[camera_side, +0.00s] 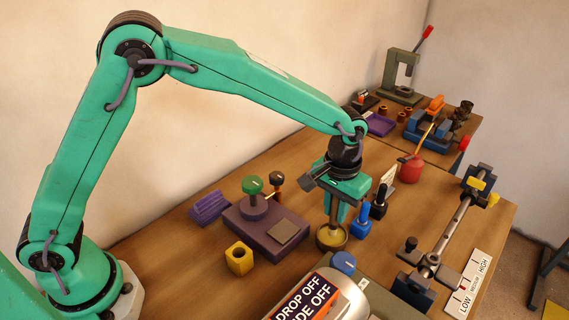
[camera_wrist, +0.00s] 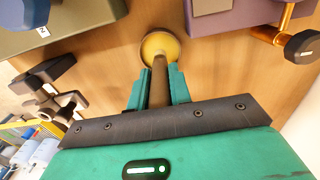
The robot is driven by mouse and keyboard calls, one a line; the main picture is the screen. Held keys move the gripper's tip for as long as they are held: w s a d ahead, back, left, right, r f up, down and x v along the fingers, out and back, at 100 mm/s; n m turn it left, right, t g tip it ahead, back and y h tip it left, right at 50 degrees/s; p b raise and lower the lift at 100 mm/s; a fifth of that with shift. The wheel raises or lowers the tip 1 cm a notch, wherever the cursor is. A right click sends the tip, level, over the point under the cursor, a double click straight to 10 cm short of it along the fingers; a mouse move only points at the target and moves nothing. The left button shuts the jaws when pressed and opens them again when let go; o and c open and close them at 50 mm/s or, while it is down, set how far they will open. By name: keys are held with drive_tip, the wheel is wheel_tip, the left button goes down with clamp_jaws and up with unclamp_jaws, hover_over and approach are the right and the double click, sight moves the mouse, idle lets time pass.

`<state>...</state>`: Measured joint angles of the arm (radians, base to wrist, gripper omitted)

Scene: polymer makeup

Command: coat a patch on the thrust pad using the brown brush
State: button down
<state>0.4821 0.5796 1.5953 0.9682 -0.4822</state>
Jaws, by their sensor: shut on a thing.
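My gripper (camera_side: 335,212) points straight down and is shut on the brown brush. The brush handle (camera_wrist: 158,82) shows between the fingers in the wrist view. The brush's lower end reaches a round yellow pot (camera_side: 332,238), seen also in the wrist view (camera_wrist: 160,47); the bristles are hidden, so I cannot tell how deep they are. A grey square plate, probably the thrust pad (camera_side: 284,232), lies on a purple block (camera_side: 250,222), left of my gripper. In the wrist view the plate is at the top edge (camera_wrist: 211,5).
A green knob (camera_side: 252,186) stands on the purple block. Blue (camera_side: 360,220) and black (camera_side: 379,202) upright pieces stand close right of my gripper. A yellow nut (camera_side: 239,258) sits in front of the block. A labelled cylinder (camera_side: 345,292) is in the foreground.

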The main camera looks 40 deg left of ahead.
drive_tip(key=shift+r, duration=2.85)
drive_tip(key=shift+a, duration=0.1)
drive_tip(key=s+a+r, duration=0.2)
drive_tip(key=a, duration=0.9)
drive_tip(key=s+a+r, duration=0.2)
drive_tip(key=a+r, duration=0.1)
drive_tip(key=a, duration=0.9)
drive_tip(key=shift+s+a, duration=0.15)
drive_tip(key=shift+s, duration=0.15)
